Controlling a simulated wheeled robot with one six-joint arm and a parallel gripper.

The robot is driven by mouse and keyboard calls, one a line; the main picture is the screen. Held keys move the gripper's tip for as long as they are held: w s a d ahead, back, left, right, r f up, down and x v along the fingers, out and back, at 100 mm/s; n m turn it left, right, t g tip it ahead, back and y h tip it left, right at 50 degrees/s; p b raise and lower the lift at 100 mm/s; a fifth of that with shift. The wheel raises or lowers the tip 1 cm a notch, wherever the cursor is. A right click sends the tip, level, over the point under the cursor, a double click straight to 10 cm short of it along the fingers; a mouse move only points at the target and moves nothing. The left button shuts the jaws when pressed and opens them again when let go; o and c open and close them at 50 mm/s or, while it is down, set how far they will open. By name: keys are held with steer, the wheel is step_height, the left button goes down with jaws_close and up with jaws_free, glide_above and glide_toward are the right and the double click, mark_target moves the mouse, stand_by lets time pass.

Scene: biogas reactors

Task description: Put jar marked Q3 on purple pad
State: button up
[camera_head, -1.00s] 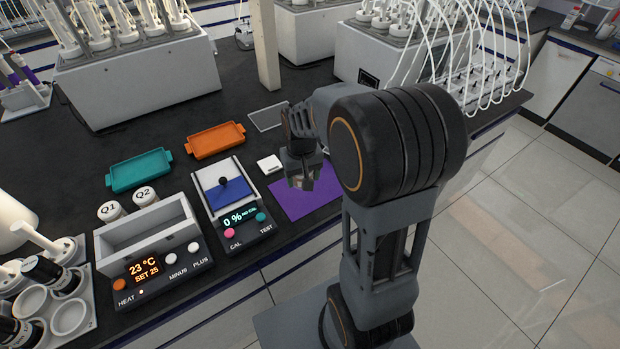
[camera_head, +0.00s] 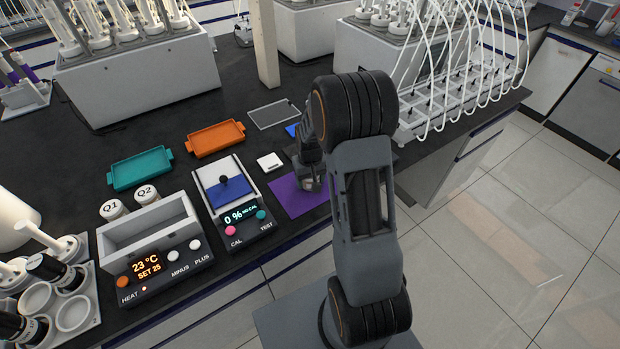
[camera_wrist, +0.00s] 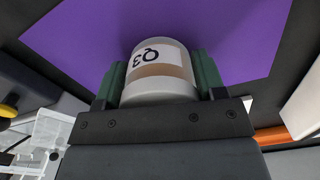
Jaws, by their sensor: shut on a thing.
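The jar marked Q3 (camera_wrist: 158,70) is between the two fingers of my gripper (camera_wrist: 160,85) in the wrist view. It has a white label with its writing upside down in that view. The purple pad (camera_wrist: 225,40) fills much of the wrist view around the jar. In the head view the purple pad (camera_head: 290,198) lies near the bench's front edge, and my gripper (camera_head: 312,186) is low over its right part. The jar is hidden in the head view. I cannot tell whether its base touches the pad.
Jars Q1 (camera_head: 113,209) and Q2 (camera_head: 146,195) stand behind the grey heater box (camera_head: 150,238). A meter (camera_head: 238,215) stands left of the pad. A small white block (camera_head: 269,162), an orange tray (camera_head: 215,139) and a teal tray (camera_head: 140,169) lie farther back.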

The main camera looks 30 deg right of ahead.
steer(key=shift+f, duration=0.15)
steer(key=o, duration=1)
step_height(320, 180, up, 11)
steer(key=shift+r+b, duration=0.2)
steer(key=shift+b, duration=0.1)
steer(key=s+a+r+t, duration=0.1)
steer(key=s+a+r, duration=0.2)
steer(key=s, duration=0.2)
steer(key=s+a+r+t, duration=0.1)
steer(key=s+a+r, duration=0.2)
steer(key=s, duration=0.2)
steer(key=s+a+r+n+t, duration=0.1)
steer(key=s+a+r+t, duration=0.1)
steer(key=s, duration=0.4)
steer(key=shift+a+r, duration=0.4)
steer(key=shift+a, duration=0.35)
